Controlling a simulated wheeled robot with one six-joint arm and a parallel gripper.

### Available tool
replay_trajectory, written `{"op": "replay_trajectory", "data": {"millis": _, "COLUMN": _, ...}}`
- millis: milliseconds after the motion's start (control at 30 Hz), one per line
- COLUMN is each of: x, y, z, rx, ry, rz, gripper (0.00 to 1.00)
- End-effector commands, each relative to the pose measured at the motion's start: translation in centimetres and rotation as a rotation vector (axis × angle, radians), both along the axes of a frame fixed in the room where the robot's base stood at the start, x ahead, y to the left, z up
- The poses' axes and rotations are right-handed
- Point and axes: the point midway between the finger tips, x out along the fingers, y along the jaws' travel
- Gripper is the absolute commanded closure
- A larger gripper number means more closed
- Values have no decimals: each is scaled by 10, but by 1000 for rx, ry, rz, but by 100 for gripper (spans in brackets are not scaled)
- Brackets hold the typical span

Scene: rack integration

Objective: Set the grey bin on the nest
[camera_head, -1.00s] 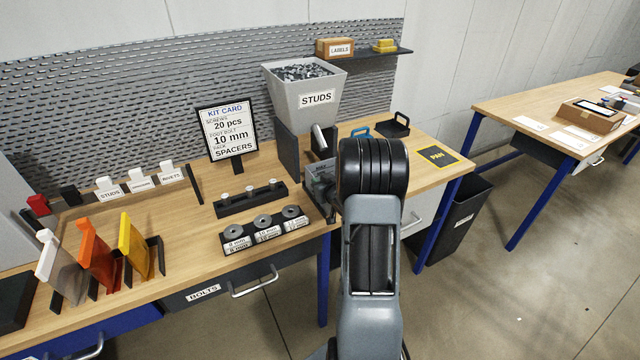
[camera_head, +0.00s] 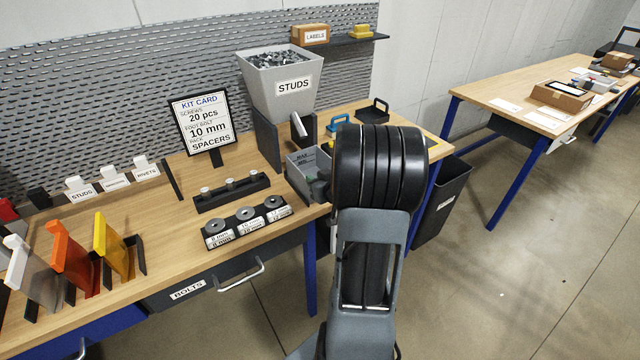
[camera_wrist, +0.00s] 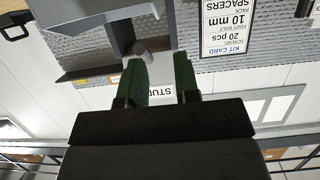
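The grey bin (camera_head: 304,164) is a small open box with a MAX mark. It stands on the table in front of the hopper's dark stand, its right side partly behind my arm. In the head view my arm covers most of my gripper. In the wrist view my gripper (camera_wrist: 161,80) shows two green fingers, spread apart with nothing held between them. The STUDS label appears upside down behind the fingers. I cannot clearly make out the bin in the wrist view. I cannot identify the nest; a yellow-edged pad (camera_head: 433,143) shows just right of my arm, mostly hidden.
The STUDS hopper (camera_head: 279,85) stands behind the bin. A kit card (camera_head: 203,123), a stud holder (camera_head: 232,193) and a spacer rack (camera_head: 246,224) are to the left. A blue-handled tray (camera_head: 340,123) and a black tray (camera_head: 373,113) sit behind. A dark waste bin (camera_head: 442,203) stands right.

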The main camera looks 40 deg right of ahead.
Motion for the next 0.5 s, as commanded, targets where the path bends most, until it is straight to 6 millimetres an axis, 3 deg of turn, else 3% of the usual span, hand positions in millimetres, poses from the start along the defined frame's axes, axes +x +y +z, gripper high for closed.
{"op": "replay_trajectory", "data": {"millis": 133, "x": -13, "y": 2, "z": 5, "rx": -4, "ry": 1, "rz": -2, "gripper": 70}}
{"op": "replay_trajectory", "data": {"millis": 267, "x": -13, "y": 10, "z": 15, "rx": -38, "ry": 40, "rz": -26, "gripper": 70}}
{"op": "replay_trajectory", "data": {"millis": 367, "x": -9, "y": 26, "z": 30, "rx": -87, "ry": 119, "rz": -75, "gripper": 70}}
{"op": "replay_trajectory", "data": {"millis": 500, "x": -17, "y": 67, "z": 53, "rx": -121, "ry": 275, "rz": -147, "gripper": 70}}
